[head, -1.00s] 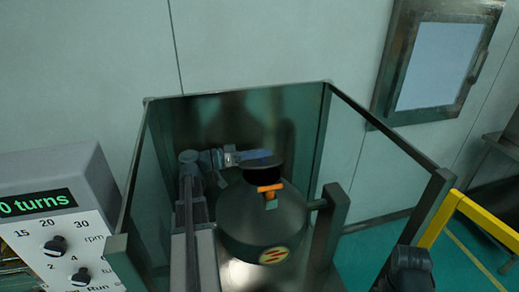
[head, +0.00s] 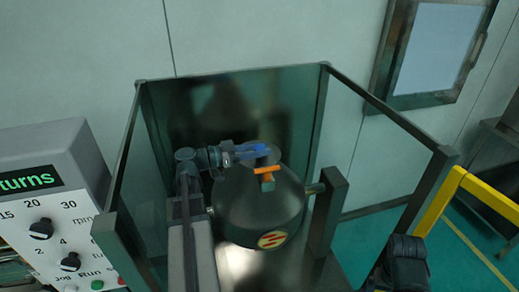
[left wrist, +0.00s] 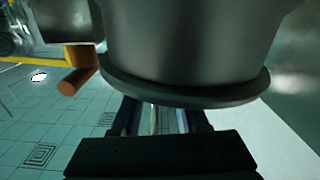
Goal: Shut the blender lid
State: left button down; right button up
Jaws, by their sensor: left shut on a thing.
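The blender (head: 258,205) is a dark rounded drum with an orange clasp (head: 267,172) and a red and yellow sticker on its front. Its round lid (head: 266,157) is at the drum's top, partly covered by my fingers; whether it is fully seated cannot be told. My left gripper (head: 255,149) reaches in from the left and its bluish fingers are shut on the lid. In the left wrist view, the lid's dark rim (left wrist: 185,97) lies against the grey drum (left wrist: 190,40), and my left gripper (left wrist: 155,118) meets it. My right gripper does not show.
Tall dark-framed clear panels (head: 350,85) surround the drum on several sides. A control box (head: 45,205) with knobs and a green display stands at the left. A yellow rail (head: 440,207) runs at the right. A post (head: 328,210) stands close beside the drum.

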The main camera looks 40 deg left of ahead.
pick_arm(q)
jog(key=shift+c, duration=2.2)
grip_release()
jog(key=v, duration=0.7)
jog(key=shift+s+a, duration=0.1)
jog(key=shift+s, duration=0.15)
